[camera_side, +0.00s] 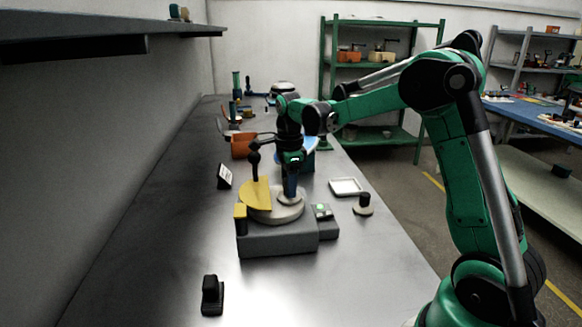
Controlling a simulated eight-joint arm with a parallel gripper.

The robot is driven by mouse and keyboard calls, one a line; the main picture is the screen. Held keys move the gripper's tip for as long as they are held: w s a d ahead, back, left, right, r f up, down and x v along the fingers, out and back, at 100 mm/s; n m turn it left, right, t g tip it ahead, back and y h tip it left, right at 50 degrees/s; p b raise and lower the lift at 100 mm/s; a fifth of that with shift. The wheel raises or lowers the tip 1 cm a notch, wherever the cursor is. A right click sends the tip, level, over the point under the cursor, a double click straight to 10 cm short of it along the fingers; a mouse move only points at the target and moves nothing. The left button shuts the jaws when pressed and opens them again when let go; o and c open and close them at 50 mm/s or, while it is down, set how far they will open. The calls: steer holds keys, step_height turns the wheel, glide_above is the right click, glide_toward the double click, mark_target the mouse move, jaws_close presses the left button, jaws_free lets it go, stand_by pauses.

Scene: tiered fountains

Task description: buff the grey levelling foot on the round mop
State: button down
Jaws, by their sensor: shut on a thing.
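The round mop (263,214) is a pale, flat disc lying on top of a grey machine base (277,240). A yellow guard (256,195) stands at its left side. My gripper (291,191) points down over the right part of the mop. It is shut on the grey levelling foot (290,200), of which only a pale lower part shows between the fingers and the mop. The foot is at or just above the mop's face; I cannot tell whether they touch.
A green-lit control box (321,211) sits at the machine's right. Beyond it are a white tray (345,187) and a dark-knobbed piece on a pale round base (363,206). A black block (212,296) lies in front. The front bench is mostly clear.

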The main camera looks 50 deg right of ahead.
steer(key=shift+r, duration=3.5)
steer(key=shift+f, duration=3.6)
stand_by(0.9)
